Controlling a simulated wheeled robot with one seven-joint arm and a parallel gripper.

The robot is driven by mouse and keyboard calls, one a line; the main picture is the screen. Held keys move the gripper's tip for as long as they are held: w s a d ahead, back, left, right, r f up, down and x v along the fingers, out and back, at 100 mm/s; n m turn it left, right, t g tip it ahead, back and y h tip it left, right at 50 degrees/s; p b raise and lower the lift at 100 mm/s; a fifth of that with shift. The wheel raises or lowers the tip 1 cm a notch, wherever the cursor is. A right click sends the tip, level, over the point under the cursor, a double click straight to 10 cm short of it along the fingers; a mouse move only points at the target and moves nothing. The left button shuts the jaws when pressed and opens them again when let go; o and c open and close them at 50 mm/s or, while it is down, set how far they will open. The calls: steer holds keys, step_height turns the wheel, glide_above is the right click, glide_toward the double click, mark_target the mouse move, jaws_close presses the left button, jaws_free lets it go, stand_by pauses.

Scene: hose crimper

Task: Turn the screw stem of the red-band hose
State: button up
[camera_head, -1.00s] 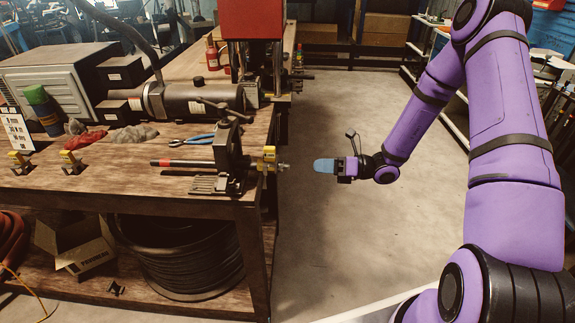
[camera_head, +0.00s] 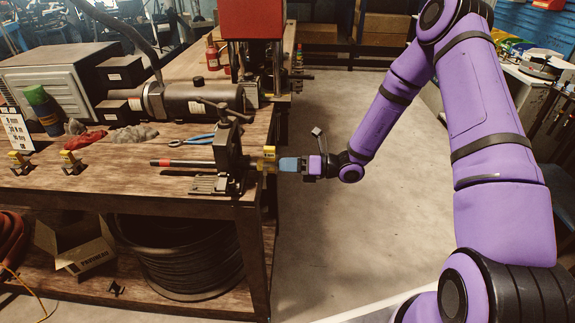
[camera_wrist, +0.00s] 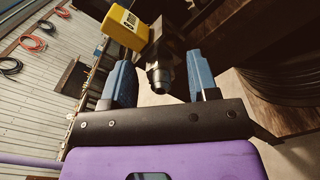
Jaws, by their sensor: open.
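The red-band hose (camera_head: 182,163) is a black hose with a red band, held level in a dark vise (camera_head: 228,155) at the bench's right edge. Its screw stem (camera_wrist: 157,76) shows in the wrist view as a metal end pointing toward my gripper, between the fingers. A yellow tag block (camera_wrist: 125,28) sits beside the stem; it also shows in the head view (camera_head: 269,153). My gripper (camera_wrist: 160,82) is open, its two blue fingers on either side of the stem with gaps visible. In the head view the fingers (camera_head: 290,164) hide the stem tip.
The wooden bench (camera_head: 100,190) holds blue-handled pliers (camera_head: 192,140), a red rag (camera_head: 84,140), a grey motor unit (camera_head: 200,97) and two small yellow-tagged pieces. A cable reel (camera_head: 190,258) stands on the lower shelf. The floor (camera_head: 345,230) right of the bench is clear.

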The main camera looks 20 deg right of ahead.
steer(key=c, duration=0.9)
steer(key=shift+n, duration=1.6)
steer(key=shift+c, duration=0.2)
steer(key=o, duration=0.9)
steer(key=shift+o, duration=0.2)
steer(key=shift+d, duration=0.15)
steer(key=v, duration=1)
steer(key=shift+s+d, duration=0.15)
steer(key=shift+d, duration=0.1)
steer(key=shift+r, duration=0.15)
